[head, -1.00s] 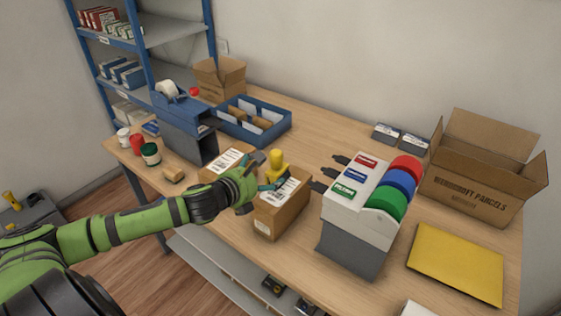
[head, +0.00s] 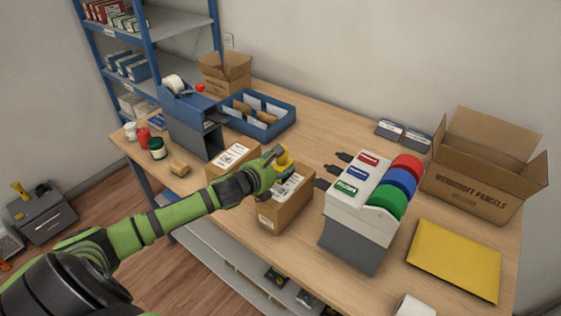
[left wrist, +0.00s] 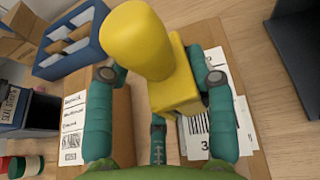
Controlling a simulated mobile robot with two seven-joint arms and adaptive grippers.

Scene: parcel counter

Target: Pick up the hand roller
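The yellow hand roller (head: 284,158) stands on the labelled top of a brown parcel (head: 283,212) near the front edge of the counter. In the left wrist view the roller (left wrist: 140,38) shows its rounded yellow knob and blocky yellow body. My left gripper (head: 279,170) is at the roller. The roller's underside is hidden. My right gripper is out of view.
A second labelled parcel (head: 231,157) stands close on the left. A label dispenser (head: 368,202) with red, blue and green rolls is on the right. A blue tray (head: 258,128), a tape dispenser (head: 192,130) and an open carton (head: 487,167) stand farther off.

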